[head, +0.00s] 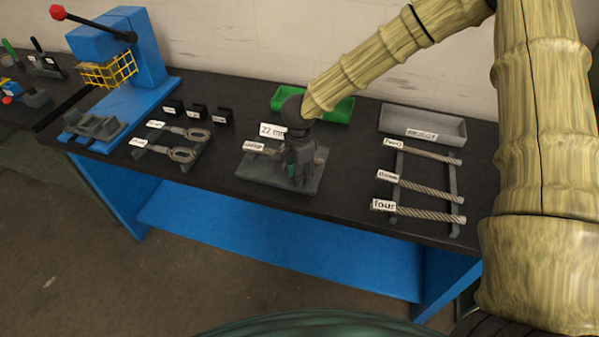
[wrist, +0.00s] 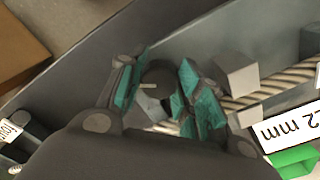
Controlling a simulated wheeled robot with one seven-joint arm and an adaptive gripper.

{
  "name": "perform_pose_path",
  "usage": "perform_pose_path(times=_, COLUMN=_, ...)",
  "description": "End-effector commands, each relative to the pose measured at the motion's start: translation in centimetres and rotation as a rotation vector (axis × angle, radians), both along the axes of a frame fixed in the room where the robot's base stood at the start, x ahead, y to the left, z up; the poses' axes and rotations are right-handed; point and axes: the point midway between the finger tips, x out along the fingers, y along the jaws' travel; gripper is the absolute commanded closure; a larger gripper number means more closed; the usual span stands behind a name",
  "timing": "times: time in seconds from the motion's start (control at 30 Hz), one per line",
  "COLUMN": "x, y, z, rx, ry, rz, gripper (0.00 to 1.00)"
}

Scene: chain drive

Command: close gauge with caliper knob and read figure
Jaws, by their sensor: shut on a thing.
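The gauge stands mid-bench on a grey base plate (head: 248,182), partly hidden by my gripper. My gripper (head: 297,170) points down over it. In the wrist view its teal pads are shut on the dark round caliper knob (wrist: 158,78), which has a pale mark on top. A twisted rope (wrist: 275,85) passes between two grey jaw blocks (wrist: 238,74) beside the gripper; whether both blocks touch it I cannot tell. A white figure plate (head: 272,130) reads 22 mm in the head view. It also shows in the wrist view (wrist: 295,122), with its first digit cut off.
At right, several labelled ropes lie on a rack (head: 398,190), with a grey tray (head: 425,122) behind. A green tray (head: 335,108) is behind the gauge.

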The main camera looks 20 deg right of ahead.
Motion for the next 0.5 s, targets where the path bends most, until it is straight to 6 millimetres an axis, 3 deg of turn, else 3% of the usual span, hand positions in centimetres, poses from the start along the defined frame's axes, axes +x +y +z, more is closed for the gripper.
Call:
perform_pose_path(times=0.07, x=0.02, y=-0.03, z=0.02, rx=0.0, ry=0.0, rz=-0.001, gripper=0.9)
perform_pose_path(times=0.1, x=0.02, y=-0.03, z=0.02, rx=0.0, ry=0.0, rz=0.0, gripper=0.64)
perform_pose_path(times=0.2, x=0.02, y=-0.02, z=0.02, rx=0.0, ry=0.0, rz=0.0, gripper=0.46)
perform_pose_path(times=0.5, x=0.03, y=0.02, z=0.03, rx=0.0, ry=0.0, rz=0.001, gripper=0.44)
